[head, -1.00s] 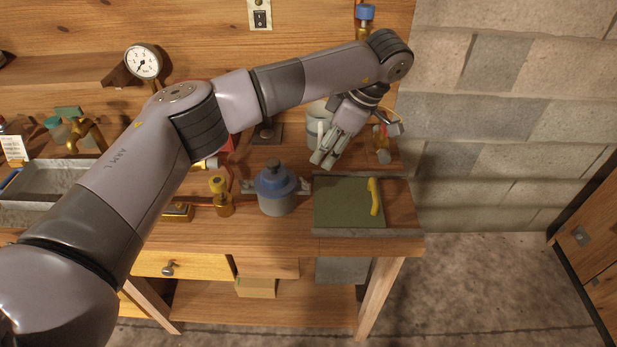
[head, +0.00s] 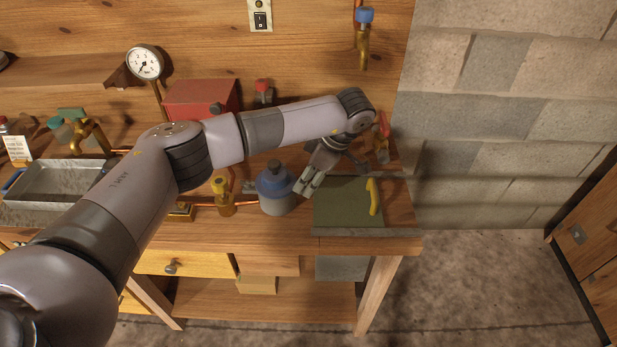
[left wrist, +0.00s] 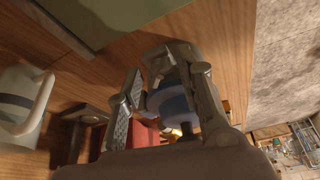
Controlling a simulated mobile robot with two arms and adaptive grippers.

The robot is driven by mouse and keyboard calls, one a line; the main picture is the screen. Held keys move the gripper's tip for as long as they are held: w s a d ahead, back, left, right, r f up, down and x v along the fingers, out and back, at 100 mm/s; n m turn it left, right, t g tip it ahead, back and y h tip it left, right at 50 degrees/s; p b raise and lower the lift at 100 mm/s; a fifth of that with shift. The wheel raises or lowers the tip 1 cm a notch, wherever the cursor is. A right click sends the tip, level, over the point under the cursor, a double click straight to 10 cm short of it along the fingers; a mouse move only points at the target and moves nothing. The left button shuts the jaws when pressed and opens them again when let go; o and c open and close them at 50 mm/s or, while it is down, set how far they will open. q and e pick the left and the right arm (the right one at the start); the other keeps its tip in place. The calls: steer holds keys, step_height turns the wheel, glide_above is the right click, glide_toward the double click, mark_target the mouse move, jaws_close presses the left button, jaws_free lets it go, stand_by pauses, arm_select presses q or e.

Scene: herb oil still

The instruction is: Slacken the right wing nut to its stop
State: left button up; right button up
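The still pot (head: 276,196) with a blue lid band and dark knob stands on the bench, left of the green mat. A small grey metal piece, perhaps the left wing nut (head: 249,186), shows at its left side. The right wing nut is not clearly visible; my left gripper covers the pot's right side. My left gripper (head: 306,187) points down there, close beside the pot; contact cannot be told. In the left wrist view its fingers (left wrist: 164,92) are apart, with the blue lid (left wrist: 172,104) seen beyond them. My right gripper is not in view.
A green mat (head: 340,205) with a yellow-handled tool (head: 373,197) lies to the right. A brass valve (head: 222,196) stands left of the pot. A red box (head: 200,98) is behind my arm. A pale canister with a handle (left wrist: 18,105) shows in the left wrist view.

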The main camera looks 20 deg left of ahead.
arm_select(q)
steer(key=shift+r, duration=0.1)
jaws_close()
stand_by(0.3)
steer(key=shift+w+f+n+g+b, duration=0.15)
steer(key=shift+f+n+g+b, duration=0.15)
steer(key=shift+n+b, duration=0.55)
steer(key=shift+r+n+g, duration=0.2)
steer(key=shift+n+g, duration=0.1)
steer(key=shift+n, duration=0.45)
steer(key=shift+o, duration=0.5)
jaws_free()
